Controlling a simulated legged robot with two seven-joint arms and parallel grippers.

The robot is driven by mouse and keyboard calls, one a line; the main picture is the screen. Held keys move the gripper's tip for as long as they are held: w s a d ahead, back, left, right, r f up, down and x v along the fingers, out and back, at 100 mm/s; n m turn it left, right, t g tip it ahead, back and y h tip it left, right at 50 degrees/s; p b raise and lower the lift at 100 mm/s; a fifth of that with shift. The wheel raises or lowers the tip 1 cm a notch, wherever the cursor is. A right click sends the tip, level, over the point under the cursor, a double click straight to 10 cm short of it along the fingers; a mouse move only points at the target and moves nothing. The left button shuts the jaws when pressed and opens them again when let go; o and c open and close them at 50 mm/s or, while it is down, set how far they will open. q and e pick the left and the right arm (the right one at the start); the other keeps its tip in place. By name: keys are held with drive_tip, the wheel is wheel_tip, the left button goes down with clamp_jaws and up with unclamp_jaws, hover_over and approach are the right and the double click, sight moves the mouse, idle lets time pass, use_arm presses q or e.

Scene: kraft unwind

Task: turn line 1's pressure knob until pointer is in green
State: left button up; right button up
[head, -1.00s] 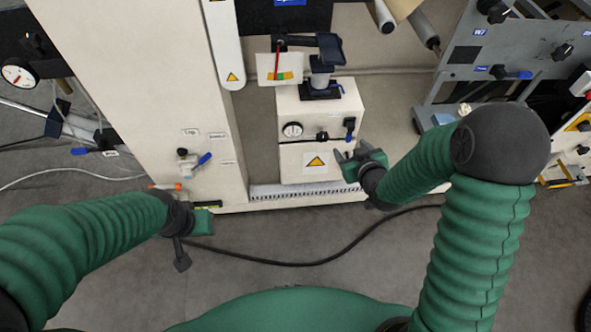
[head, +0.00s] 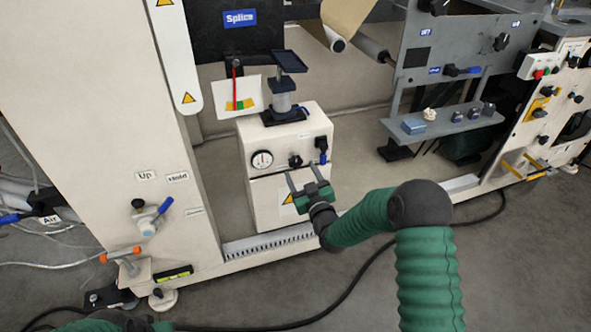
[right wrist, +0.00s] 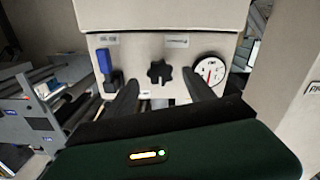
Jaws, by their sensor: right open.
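The pressure knob (head: 295,160) is a small black knob on the front of a cream box (head: 313,130). In the right wrist view the black lobed knob (right wrist: 159,72) lies between and beyond the fingertips. A round white gauge (head: 262,160) sits beside it; its needle is too small to read against any band. A red pointer (head: 235,85) hangs over a card (head: 250,87) with green and yellow-orange patches; which patch it meets is unclear. My right gripper (head: 302,172) is open and empty, just below the knob, apparently apart from it. My left gripper (head: 135,324) is mostly cut off at the bottom edge.
A blue-handled valve (head: 322,148) is right of the knob, close to my right finger. A black-capped post (head: 284,85) stands on the box. A cream column (head: 95,110) is at left. A cable (head: 350,285) crosses the floor.

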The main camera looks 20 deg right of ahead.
sight(296, 164)
drive_tip(key=w, duration=0.2)
drive_tip(key=w+b, duration=0.1)
drive_tip(key=w, duration=0.1)
drive_tip(key=shift+w+a+f, duration=0.15)
drive_tip(key=shift+w+a, duration=0.05)
drive_tip(key=shift+w, duration=0.1)
drive_tip(key=shift+w+d, duration=0.15)
drive_tip(key=shift+w, duration=0.15)
use_arm(q)
drive_tip(key=shift+s+x, duration=0.25)
drive_tip(key=shift+x, duration=0.75)
drive_tip(key=shift+f, duration=0.1)
use_arm(e)
clamp_jaws()
